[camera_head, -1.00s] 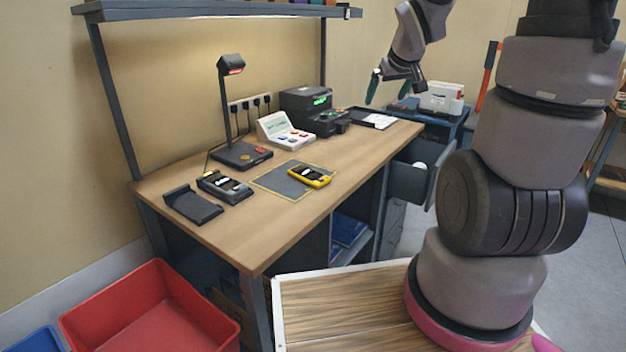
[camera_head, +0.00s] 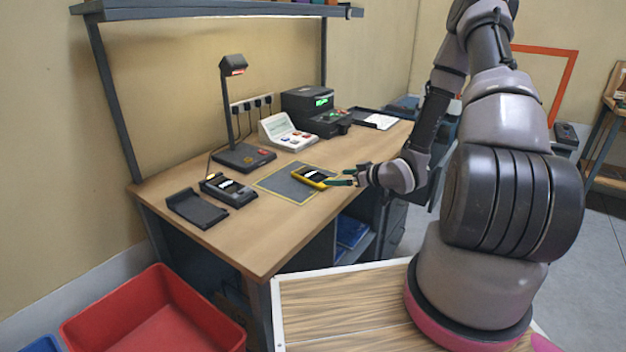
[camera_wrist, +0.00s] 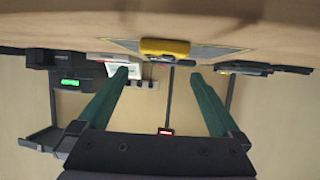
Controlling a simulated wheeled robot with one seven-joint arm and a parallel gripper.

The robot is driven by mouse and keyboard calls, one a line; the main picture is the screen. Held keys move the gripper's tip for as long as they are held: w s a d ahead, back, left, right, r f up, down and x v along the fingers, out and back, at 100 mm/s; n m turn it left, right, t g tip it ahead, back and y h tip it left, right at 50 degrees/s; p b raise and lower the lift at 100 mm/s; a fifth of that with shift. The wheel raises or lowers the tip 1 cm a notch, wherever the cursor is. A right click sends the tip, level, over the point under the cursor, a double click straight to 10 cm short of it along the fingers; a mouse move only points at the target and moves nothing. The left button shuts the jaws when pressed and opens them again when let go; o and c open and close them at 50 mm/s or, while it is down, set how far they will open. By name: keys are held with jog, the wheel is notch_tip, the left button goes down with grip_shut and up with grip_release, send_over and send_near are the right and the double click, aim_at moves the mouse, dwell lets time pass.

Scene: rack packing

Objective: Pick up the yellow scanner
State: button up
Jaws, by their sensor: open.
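The yellow scanner (camera_head: 314,177), with a dark face, lies on a grey mat (camera_head: 289,185) with a yellow border on the wooden desk. My gripper (camera_head: 342,178) is level with the scanner on its right side, low over the desk's front edge, fingers pointing at it. In the wrist view the scanner (camera_wrist: 165,47) shows beyond and between the two green fingers (camera_wrist: 165,85). The fingers are spread apart with nothing between them. In the head view the fingertips look very close to the scanner; I cannot tell whether they touch.
A dark handheld device (camera_head: 229,190) and a black tray (camera_head: 197,208) lie left on the desk. Behind the mat stand a lamp-like stand (camera_head: 243,157), a white keypad device (camera_head: 286,132) and a black printer (camera_head: 316,112). A red bin (camera_head: 155,318) is on the floor. The desk's front left is clear.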

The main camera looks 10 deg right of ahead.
aim_at(315, 176)
jog(key=x, duration=0.5)
jog(key=shift+w+a+f, duration=0.1)
jog(key=shift+a, duration=0.15)
jog(key=shift+r+x, duration=0.2)
jog(key=shift+x, duration=1.15)
jog(key=shift+r+x, duration=0.15)
jog(key=shift+x, duration=1.15)
jog(key=shift+w+a+r, duration=0.1)
jog(key=shift+a, duration=0.05)
jog(key=c, duration=1.3)
